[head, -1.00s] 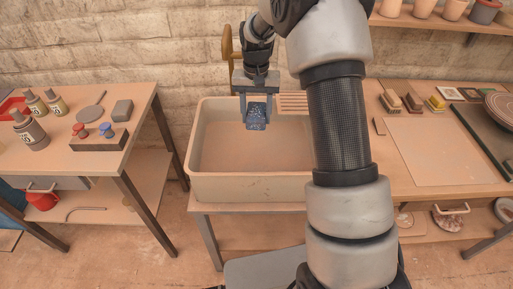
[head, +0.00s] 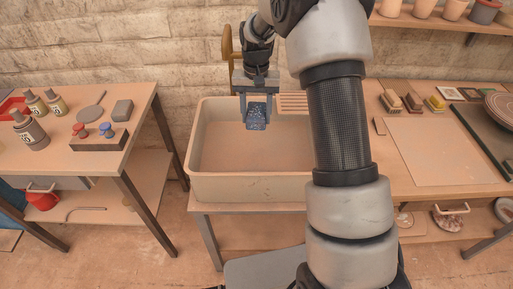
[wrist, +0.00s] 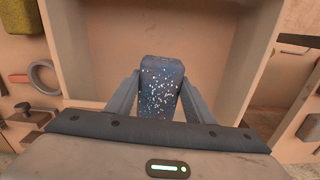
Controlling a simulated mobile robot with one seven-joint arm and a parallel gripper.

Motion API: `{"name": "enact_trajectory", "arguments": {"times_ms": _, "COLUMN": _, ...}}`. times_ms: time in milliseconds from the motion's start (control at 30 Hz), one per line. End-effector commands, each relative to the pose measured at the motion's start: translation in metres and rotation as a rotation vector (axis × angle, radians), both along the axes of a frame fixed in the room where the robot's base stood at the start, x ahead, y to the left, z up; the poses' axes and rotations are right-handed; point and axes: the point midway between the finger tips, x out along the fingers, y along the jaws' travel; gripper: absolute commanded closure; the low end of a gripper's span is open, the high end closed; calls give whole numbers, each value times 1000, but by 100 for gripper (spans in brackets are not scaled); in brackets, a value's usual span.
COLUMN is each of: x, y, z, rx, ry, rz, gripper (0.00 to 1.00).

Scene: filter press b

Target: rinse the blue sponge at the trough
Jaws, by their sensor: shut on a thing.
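The blue sponge (head: 256,116) is dark blue with pale specks on its face. My gripper (head: 257,104) is shut on it and holds it over the trough. In the wrist view the sponge (wrist: 160,88) stands between the two fingers of my gripper (wrist: 160,98). The trough (head: 248,188) is a beige, deep rectangular basin on a wooden stand. The sponge hangs near its back wall. I cannot tell whether it touches any water; the basin floor looks plain and brown. My arm hides the right end of the trough.
A slatted board (head: 293,103) lies at the trough's back right. On the left, a wooden table (head: 75,160) holds bottles, a grey block (head: 122,110) and a stamp rack (head: 98,141). On the right, a bench holds brushes and a pale board (head: 445,150).

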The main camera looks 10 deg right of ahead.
Motion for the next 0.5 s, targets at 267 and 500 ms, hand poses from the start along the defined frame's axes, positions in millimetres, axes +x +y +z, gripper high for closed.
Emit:
{"name": "enact_trajectory", "arguments": {"times_ms": 267, "x": 0, "y": 0, "z": 3, "rx": 0, "ry": 0, "rz": 0, "gripper": 74}}
{"name": "enact_trajectory", "arguments": {"times_ms": 500, "x": 0, "y": 0, "z": 24, "rx": 0, "ry": 0, "rz": 0, "gripper": 74}}
